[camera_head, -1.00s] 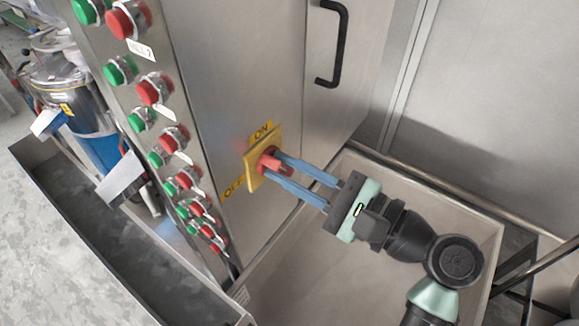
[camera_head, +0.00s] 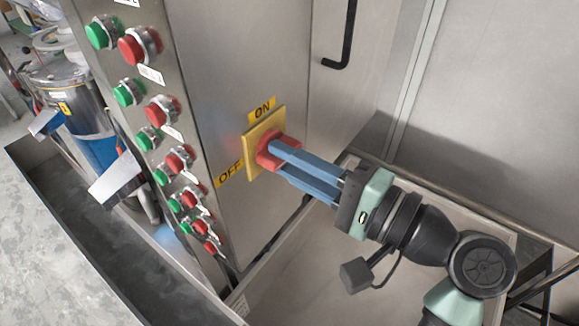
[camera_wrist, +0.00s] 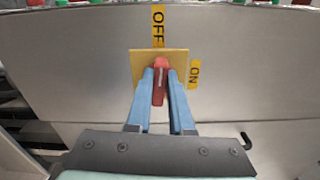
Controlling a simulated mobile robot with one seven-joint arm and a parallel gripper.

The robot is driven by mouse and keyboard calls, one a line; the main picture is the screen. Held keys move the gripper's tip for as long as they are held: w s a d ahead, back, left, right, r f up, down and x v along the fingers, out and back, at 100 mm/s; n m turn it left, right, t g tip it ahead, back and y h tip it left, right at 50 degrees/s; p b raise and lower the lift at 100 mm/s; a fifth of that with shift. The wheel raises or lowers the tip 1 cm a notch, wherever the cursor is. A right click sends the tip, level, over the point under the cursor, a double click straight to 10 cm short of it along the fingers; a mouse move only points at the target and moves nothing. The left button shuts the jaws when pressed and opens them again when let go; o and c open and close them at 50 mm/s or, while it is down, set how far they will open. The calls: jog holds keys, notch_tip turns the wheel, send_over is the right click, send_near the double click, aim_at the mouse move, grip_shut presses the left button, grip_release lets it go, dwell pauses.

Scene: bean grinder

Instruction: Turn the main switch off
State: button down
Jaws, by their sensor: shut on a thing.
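The main switch is a red rotary knob (camera_head: 268,153) on a square yellow plate (camera_head: 249,144) on the steel cabinet. An ON label (camera_head: 262,109) is above the plate and an OFF label (camera_head: 230,172) is at its left. My gripper (camera_head: 276,160) is shut on the knob, with its blue fingers on either side. In the wrist view, the knob (camera_wrist: 160,78) shows between the fingertips and its handle appears in line with the OFF label (camera_wrist: 158,26). The ON label (camera_wrist: 194,74) is to the right there. The fingers hide part of the knob.
Several green and red push buttons (camera_head: 162,112) line the cabinet's narrow panel at the left. A black door handle (camera_head: 344,40) is above right of the switch. A grey trough (camera_head: 100,240) runs along the lower left, and a steel bin is under my arm.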

jog(key=shift+f+n+b, duration=0.1)
jog(key=shift+n+b, duration=0.3)
jog(key=shift+n, duration=0.3)
jog(key=c, duration=0.8)
grip_release()
jog(key=b+v, duration=0.3)
jog(key=v, duration=1)
